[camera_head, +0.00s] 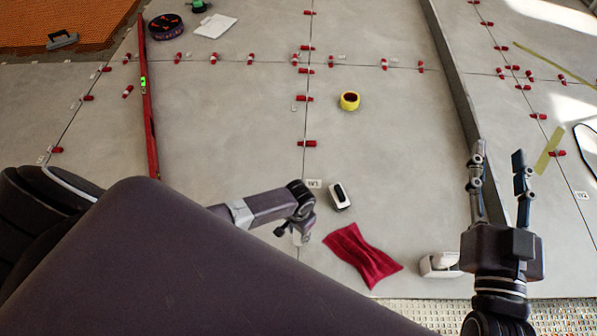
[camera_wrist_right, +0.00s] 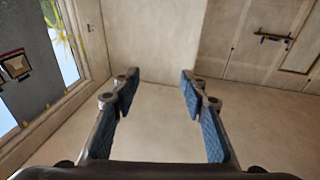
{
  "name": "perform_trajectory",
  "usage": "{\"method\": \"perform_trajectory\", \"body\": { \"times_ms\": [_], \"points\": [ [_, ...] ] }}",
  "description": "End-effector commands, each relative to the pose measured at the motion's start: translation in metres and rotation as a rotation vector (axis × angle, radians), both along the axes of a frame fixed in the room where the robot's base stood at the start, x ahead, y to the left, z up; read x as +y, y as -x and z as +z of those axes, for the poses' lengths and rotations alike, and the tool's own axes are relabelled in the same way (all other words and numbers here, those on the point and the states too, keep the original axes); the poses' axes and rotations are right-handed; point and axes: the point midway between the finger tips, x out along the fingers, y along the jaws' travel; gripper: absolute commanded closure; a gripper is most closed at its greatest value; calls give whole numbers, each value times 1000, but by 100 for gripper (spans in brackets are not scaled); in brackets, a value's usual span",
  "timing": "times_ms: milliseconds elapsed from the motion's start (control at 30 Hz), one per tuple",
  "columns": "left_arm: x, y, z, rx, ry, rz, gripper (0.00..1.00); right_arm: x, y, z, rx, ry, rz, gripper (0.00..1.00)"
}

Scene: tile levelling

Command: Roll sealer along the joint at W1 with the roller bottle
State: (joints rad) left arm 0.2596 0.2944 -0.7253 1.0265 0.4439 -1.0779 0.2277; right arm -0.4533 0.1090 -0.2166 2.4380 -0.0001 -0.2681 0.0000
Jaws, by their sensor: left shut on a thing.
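My left gripper (camera_head: 299,215) reaches in from the left, low over a tile joint (camera_head: 304,165). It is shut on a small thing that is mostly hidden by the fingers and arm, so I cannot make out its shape. A small white label (camera_head: 314,184) lies by the joint just beyond this gripper; its lettering is too small to read surely. My right gripper (camera_head: 499,150) is raised at the right, its fingers apart with nothing between them. The right wrist view also shows these open fingers (camera_wrist_right: 160,88).
A white-and-black device (camera_head: 339,195), a red cloth (camera_head: 362,254) and a white item (camera_head: 439,265) lie right of my left gripper. A yellow tape roll (camera_head: 349,100) sits farther back. Several red clips (camera_head: 306,143) line the joints. A red level (camera_head: 148,110) lies at the left.

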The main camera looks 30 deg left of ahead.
Motion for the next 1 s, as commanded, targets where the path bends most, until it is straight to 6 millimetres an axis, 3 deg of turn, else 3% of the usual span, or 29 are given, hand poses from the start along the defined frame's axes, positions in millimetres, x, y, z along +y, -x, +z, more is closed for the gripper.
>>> {"method": "perform_trajectory", "body": {
  "times_ms": [1000],
  "points": [
    [-5, 9, 1, -1, 1, 0, 92, -7, 2, -42, 179, 47, -14, 60]
  ]
}}
